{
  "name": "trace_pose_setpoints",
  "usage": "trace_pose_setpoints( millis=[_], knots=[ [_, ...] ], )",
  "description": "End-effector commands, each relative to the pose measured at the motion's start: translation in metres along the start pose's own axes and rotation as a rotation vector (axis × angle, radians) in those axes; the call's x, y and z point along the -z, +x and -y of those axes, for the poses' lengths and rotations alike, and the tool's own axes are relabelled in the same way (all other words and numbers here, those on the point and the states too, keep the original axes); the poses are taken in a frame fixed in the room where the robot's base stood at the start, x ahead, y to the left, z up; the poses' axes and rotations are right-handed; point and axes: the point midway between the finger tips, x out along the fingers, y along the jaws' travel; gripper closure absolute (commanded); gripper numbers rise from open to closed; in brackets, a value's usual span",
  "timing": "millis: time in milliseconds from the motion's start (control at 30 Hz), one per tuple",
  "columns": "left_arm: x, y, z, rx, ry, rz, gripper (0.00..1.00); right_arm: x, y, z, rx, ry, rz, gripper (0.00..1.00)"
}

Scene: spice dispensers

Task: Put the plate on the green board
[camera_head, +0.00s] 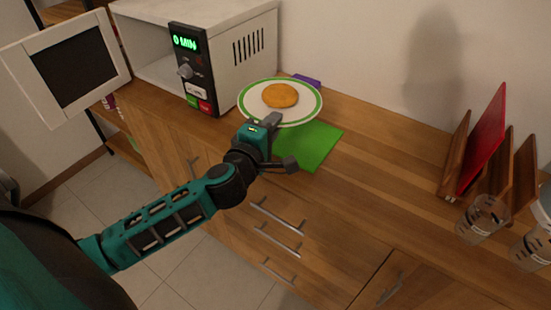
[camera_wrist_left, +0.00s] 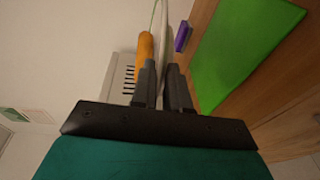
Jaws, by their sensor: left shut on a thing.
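The plate (camera_head: 301,117) is white with a green rim and carries a round orange-brown food item (camera_head: 280,95). My left gripper (camera_head: 274,122) is shut on the plate's near edge. In the left wrist view the plate (camera_wrist_left: 166,40) shows edge-on between the fingers (camera_wrist_left: 162,85), with the food item (camera_wrist_left: 145,50) beside it. The green board (camera_head: 318,145) lies flat on the wooden counter, below and to the right of the plate in the head view. In the left wrist view the board (camera_wrist_left: 240,55) is apart from the plate. My right gripper is not in view.
A microwave (camera_head: 225,50) with its door (camera_head: 80,65) open stands left of the plate. A purple object (camera_head: 308,81) lies behind the plate. A wooden rack (camera_head: 455,155) with a red board (camera_head: 485,140) and clear containers (camera_head: 482,218) stand at the right. The middle counter is clear.

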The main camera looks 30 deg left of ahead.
Motion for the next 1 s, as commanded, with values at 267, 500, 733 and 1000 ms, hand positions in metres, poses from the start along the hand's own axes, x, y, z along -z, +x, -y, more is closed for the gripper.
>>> trace_pose_setpoints(
  millis=[267,500,733,1000],
  knots=[
    [0.001,0.005,0.058,-0.002,-0.001,-0.002,1.00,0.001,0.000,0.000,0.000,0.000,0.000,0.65],
    [0.001,0.007,0.080,-0.004,0.001,0.002,1.00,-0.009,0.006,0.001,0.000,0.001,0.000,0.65],
    [0.001,0.010,0.109,-0.003,0.000,0.002,1.00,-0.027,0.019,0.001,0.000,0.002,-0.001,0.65],
    [0.002,0.011,0.120,-0.004,0.003,0.002,1.00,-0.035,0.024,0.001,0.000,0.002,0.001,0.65]
  ],
)
